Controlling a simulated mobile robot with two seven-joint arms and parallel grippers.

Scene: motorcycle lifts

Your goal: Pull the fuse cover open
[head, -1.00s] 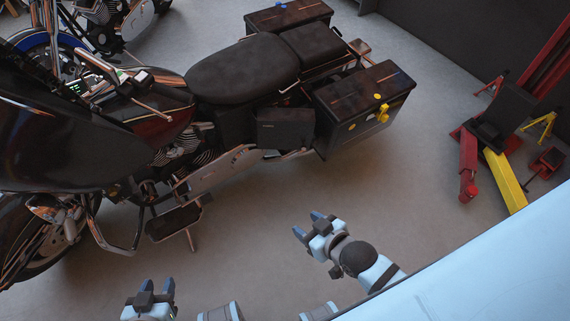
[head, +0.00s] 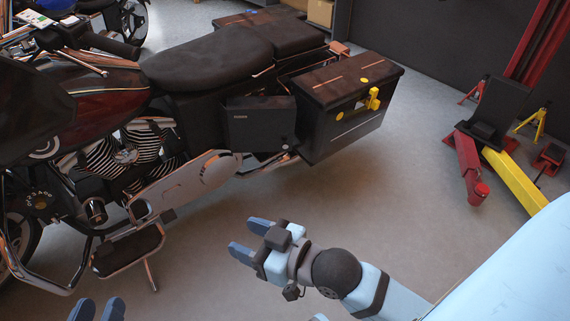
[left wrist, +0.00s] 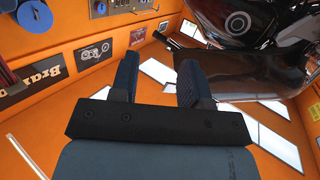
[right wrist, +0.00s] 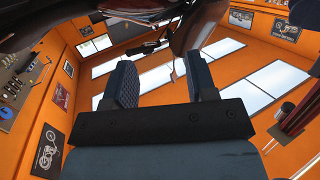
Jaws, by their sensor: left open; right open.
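The fuse cover looks to be the dark box-shaped side panel (head: 262,124) with a small pale label, below the seat of the motorcycle (head: 205,60); it sits flush and appears closed. My right gripper (head: 250,238) is open and empty, below and apart from the panel, fingers pointing left. My left gripper (head: 97,310) is open at the bottom left edge, mostly cut off, near the footboard. The left wrist view shows its open fingers (left wrist: 158,80) with nothing between. The right wrist view shows open, empty fingers (right wrist: 159,82) too.
A black saddlebag (head: 345,105) with a yellow latch (head: 374,98) juts out right of the panel. A chrome footboard (head: 128,248) stands out at left. A red and yellow lift (head: 495,155) stands at right. The floor between my right gripper and the motorcycle is clear.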

